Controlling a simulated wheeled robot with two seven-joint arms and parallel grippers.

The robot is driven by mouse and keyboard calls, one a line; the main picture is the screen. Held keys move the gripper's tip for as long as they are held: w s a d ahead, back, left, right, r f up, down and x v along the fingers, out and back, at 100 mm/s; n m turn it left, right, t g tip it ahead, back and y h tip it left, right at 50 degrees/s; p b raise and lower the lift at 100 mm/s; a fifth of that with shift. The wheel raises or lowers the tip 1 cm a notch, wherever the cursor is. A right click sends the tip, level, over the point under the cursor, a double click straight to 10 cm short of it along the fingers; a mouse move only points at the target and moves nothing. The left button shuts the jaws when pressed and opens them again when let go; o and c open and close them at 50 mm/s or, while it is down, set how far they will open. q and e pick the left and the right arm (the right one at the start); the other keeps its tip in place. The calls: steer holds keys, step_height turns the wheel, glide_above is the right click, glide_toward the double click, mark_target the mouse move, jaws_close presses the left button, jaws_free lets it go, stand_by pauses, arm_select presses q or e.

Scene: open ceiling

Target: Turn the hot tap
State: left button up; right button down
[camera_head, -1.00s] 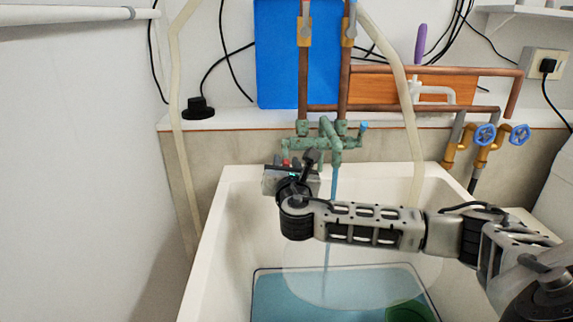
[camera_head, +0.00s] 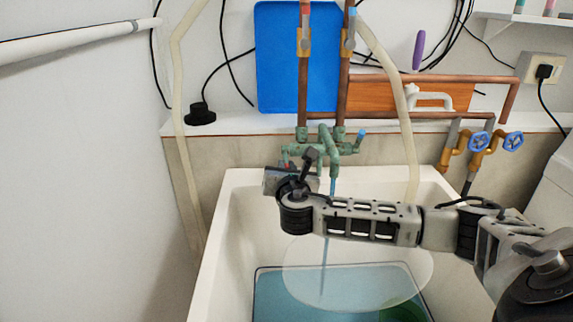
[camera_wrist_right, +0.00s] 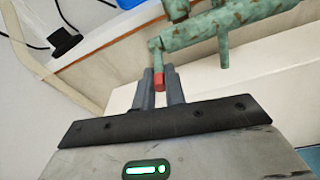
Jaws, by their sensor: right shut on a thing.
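The green, weathered tap (camera_head: 325,143) is fixed above the sink, with a blue-tipped handle (camera_head: 360,136) on its right. The hot tap handle with its red tip (camera_wrist_right: 159,80) shows in the right wrist view. My right gripper (camera_wrist_right: 160,72) has its two grey fingers on either side of this red tip and is shut on it. In the head view my right gripper (camera_head: 284,174) is at the left end of the tap, where my wrist partly hides the handle. A thin blue stream (camera_head: 324,260) runs down from the spout. My left gripper is not in view.
The white sink (camera_head: 228,232) holds a blue basin (camera_head: 262,292) with a green thing (camera_head: 402,313) in it. A clear round shape lies over the basin. Pale hoses (camera_head: 183,130) hang on both sides. Blue valve wheels (camera_head: 512,141) stand at the right. Copper pipes rise behind.

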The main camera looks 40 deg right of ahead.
steer(key=c, duration=1.5)
jaws_free()
steer(key=shift+o, duration=0.2)
steer(key=v, duration=1.6)
